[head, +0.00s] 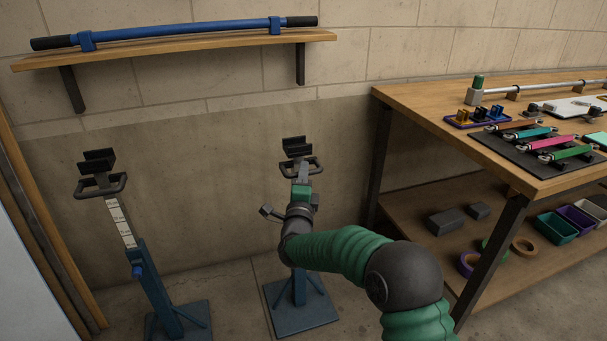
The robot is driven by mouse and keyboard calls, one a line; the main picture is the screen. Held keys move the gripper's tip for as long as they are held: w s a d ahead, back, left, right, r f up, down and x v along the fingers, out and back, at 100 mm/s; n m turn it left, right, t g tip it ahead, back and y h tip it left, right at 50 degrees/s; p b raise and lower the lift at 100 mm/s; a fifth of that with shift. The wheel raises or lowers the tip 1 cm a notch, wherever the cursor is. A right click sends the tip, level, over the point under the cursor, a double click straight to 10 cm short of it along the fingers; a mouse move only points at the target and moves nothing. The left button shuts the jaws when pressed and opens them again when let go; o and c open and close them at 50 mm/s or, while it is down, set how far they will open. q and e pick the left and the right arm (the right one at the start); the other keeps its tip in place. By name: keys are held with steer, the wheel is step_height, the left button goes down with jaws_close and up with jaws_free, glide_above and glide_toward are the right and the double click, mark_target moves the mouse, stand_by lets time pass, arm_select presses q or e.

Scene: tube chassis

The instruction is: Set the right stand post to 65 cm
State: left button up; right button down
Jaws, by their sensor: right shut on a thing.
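The right stand (298,148) stands by the wall, with a black cradle on top, a loop handle (316,164) below it and a blue base (304,314) on the floor. My right gripper (301,172) is shut at the handle just below the cradle. My green and grey arm comes in from the lower right and hides most of the post, its scale and any clamp, so its height cannot be read. My left gripper is out of view.
A wall shelf (180,50) above the stands bears a long blue bar (180,32) with black ends. A wooden workbench (420,97) at the right carries coloured tools and parts, with bins and tape rolls on its lower shelf. Bare floor lies between the stands.

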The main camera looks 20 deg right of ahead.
steer(key=shift+f, duration=0.2)
stand_by(0.6)
step_height(320, 180, down, 10)
steer(key=b, duration=0.6)
steer(key=shift+f, duration=0.25)
steer(key=c, duration=1.4)
jaws_free()
steer(key=shift+f, duration=0.15)
steer(key=shift+d, duration=0.1)
steer(key=shift+s+r, duration=0.1)
steer(key=shift+r, duration=0.1)
